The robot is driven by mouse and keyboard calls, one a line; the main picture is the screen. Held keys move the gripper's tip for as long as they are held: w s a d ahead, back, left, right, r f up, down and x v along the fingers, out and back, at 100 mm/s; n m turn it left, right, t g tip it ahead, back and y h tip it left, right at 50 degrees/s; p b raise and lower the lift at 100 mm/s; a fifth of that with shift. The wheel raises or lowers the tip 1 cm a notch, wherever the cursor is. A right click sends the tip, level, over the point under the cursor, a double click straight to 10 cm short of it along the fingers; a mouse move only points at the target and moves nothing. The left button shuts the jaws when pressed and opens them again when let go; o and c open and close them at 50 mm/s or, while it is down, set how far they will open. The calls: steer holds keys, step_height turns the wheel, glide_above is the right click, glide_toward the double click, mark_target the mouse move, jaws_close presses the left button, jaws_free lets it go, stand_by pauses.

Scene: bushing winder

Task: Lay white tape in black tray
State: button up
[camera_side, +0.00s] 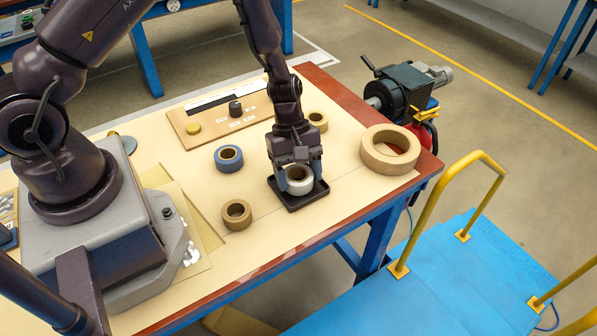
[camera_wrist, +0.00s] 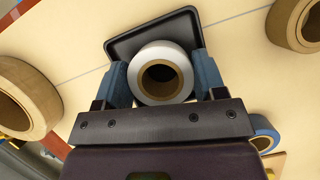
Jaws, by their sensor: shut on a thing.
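The white tape roll (camera_side: 299,180) has a brown core and is between the two blue fingers of my gripper (camera_side: 298,184). In the wrist view, the white tape (camera_wrist: 160,72) shows with a finger pressed on each side, and my gripper (camera_wrist: 160,80) is shut on it. The black tray (camera_side: 291,206) is a shallow square on the table, and the roll is over it, within its outline. The tray's far part also shows in the wrist view (camera_wrist: 122,46). I cannot tell whether the underside of the roll touches the tray floor.
A blue tape roll (camera_side: 228,158) and a brown roll (camera_side: 237,214) lie to the left. A small tan roll (camera_side: 317,122) lies behind, and a large tan ring (camera_side: 389,149) lies to the right. The table's red edge (camera_side: 330,236) is in front.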

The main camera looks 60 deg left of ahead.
steer(key=shift+f, duration=0.3)
steer(key=o, duration=0.9)
steer(key=shift+o, duration=0.4)
steer(key=v, duration=1.3)
steer(key=shift+d, duration=0.1)
steer(key=s+r+m+t+y, duration=0.2)
steer(key=s+r+m+t, duration=0.1)
steer(key=s+r+m, duration=0.5)
steer(key=s+r+m+t+y, duration=0.2)
steer(key=s+r+m, duration=0.5)
steer(key=r, duration=0.6)
steer(key=shift+s+r+m+t+y, duration=0.2)
steer(key=shift+s+m+t+y, duration=0.15)
steer(key=shift+s+t, duration=0.2)
